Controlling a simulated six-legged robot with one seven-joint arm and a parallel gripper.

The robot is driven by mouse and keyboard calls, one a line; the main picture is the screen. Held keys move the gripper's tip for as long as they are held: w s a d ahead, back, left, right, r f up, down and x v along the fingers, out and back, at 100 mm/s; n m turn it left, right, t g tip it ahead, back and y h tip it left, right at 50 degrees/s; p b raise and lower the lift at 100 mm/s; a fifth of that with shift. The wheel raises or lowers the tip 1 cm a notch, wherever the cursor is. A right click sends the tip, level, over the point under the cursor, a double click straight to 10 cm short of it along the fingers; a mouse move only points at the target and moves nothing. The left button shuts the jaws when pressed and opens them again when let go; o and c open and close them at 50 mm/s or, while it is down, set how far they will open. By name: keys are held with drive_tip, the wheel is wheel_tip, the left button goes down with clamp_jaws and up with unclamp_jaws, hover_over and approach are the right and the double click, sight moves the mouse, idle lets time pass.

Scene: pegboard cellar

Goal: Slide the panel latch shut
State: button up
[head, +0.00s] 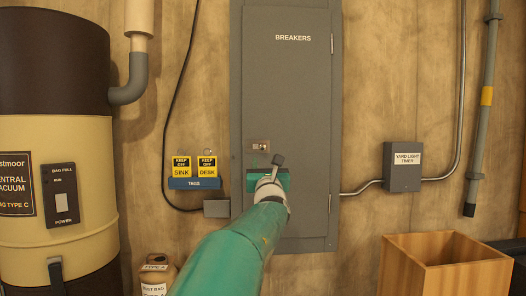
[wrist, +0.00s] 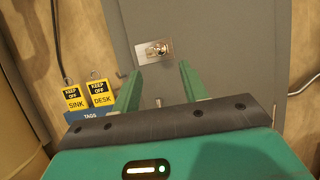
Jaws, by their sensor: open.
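The panel latch (head: 258,146) is a small metal plate with a knob, on the lower left part of the grey breaker panel door (head: 290,95). The door looks closed, lying flat in its frame. In the wrist view the latch (wrist: 153,50) is just beyond the fingertips, and I cannot tell from it whether the bolt is across. My gripper (wrist: 160,72) is open, its two green fingers apart with nothing between them. In the head view my gripper (head: 262,165) appears just below the latch, and my arm hides part of the lower door.
Yellow SINK (head: 181,167) and DESK (head: 207,167) tags hang on a blue rack left of the panel. A wooden bin (head: 445,265) stands lower right, a vacuum canister (head: 55,150) at left.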

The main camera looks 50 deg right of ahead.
sight(263, 147)
drive_tip(key=shift+x, duration=4.95)
drive_tip(key=shift+f, duration=0.15)
drive_tip(key=shift+c, duration=0.4)
